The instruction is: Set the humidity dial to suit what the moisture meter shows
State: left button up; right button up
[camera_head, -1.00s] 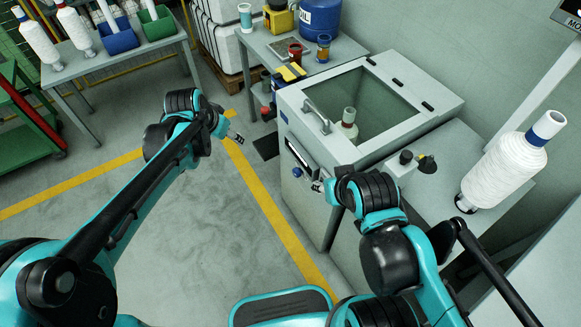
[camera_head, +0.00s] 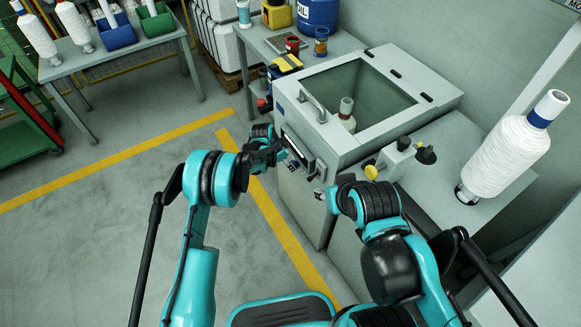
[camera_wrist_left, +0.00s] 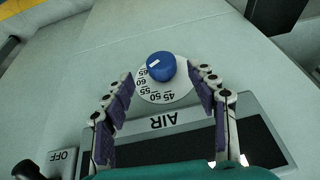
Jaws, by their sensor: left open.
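The blue dial (camera_wrist_left: 161,66) sits on a white scale plate in the left wrist view. Its numbers, 45 to 65, appear upside down, and its white mark points left, near the 65 end. My left gripper (camera_wrist_left: 168,98) is open, its fingers spread either side of the scale, tips just short of the dial. In the head view my left gripper (camera_head: 277,150) is at the grey cabinet's (camera_head: 330,150) front panel. My right gripper (camera_head: 322,191) is mostly hidden by its arm. A panel lettered "MO" (camera_head: 573,4) is cut off at top right; no reading shows.
A dark panel labelled AIR (camera_wrist_left: 190,140) and an OFF switch (camera_wrist_left: 62,158) lie near the left fingers. A white bobbin (camera_head: 505,155) and a grey device with knobs (camera_head: 398,158) stand right of the cabinet.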

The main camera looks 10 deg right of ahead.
pick_arm(q)
jog(key=b+x, duration=0.1)
jog(key=x, duration=0.4)
jog(key=c, duration=1.2)
